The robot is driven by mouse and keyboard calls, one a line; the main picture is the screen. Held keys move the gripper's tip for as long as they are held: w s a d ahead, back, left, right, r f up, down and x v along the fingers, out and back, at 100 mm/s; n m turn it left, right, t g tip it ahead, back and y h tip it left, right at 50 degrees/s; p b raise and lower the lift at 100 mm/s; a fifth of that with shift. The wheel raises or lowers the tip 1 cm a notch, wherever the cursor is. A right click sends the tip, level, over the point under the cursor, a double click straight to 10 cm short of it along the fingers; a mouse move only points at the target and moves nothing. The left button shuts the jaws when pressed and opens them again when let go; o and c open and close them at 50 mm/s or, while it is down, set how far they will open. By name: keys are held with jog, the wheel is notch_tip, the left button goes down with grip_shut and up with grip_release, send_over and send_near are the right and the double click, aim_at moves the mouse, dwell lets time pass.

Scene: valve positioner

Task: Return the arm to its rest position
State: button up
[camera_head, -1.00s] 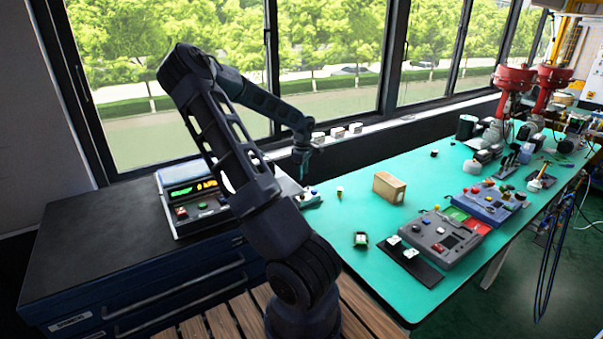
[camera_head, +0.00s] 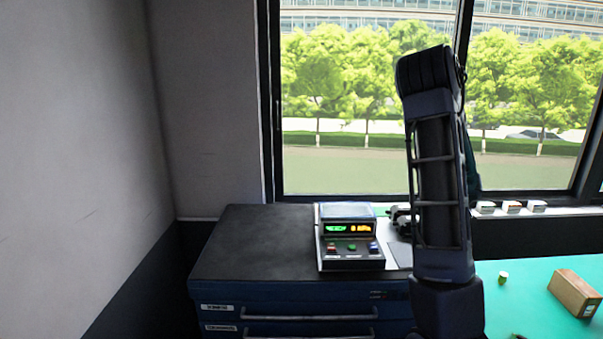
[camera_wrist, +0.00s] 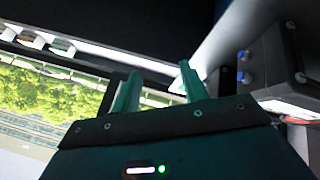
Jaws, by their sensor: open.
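My arm (camera_head: 437,190) stands nearly upright in the head view, right of the middle and in front of the window. My gripper is hidden behind the arm links there. In the wrist view my gripper (camera_wrist: 160,88) shows two green fingers spread apart with nothing between them. A dark device with blue fittings (camera_wrist: 268,62) lies to the right of the fingers, apart from them as far as I can see. A light panel (camera_wrist: 225,38) is behind it.
A control box (camera_head: 348,240) with a lit display stands on the dark cabinet (camera_head: 255,245). A green table (camera_head: 530,310) at lower right holds a cardboard box (camera_head: 574,292). Small white items (camera_head: 511,207) line the window sill. A bare wall (camera_head: 95,150) is at left.

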jog(key=s+a+r+m+t+h, duration=0.1)
jog(key=s+a+r+m, duration=0.25)
jog(key=r, duration=0.35)
jog(key=s+a+r+m+h, duration=0.2)
jog(key=s+a+r, duration=0.25)
jog(key=r, duration=0.35)
jog(key=s+a+r+g+y, duration=0.1)
jog(key=s+a+y, duration=0.1)
jog(key=s+a, duration=0.8)
jog(key=s+a+r+g+y, duration=0.2)
jog(key=s+a, duration=0.9)
jog(key=s, duration=0.5)
jog(key=shift+s+r, duration=0.15)
jog(key=shift+r, duration=0.15)
jog(key=shift+a+n, duration=0.1)
jog(key=shift+n, duration=0.15)
jog(key=shift+c, duration=0.4)
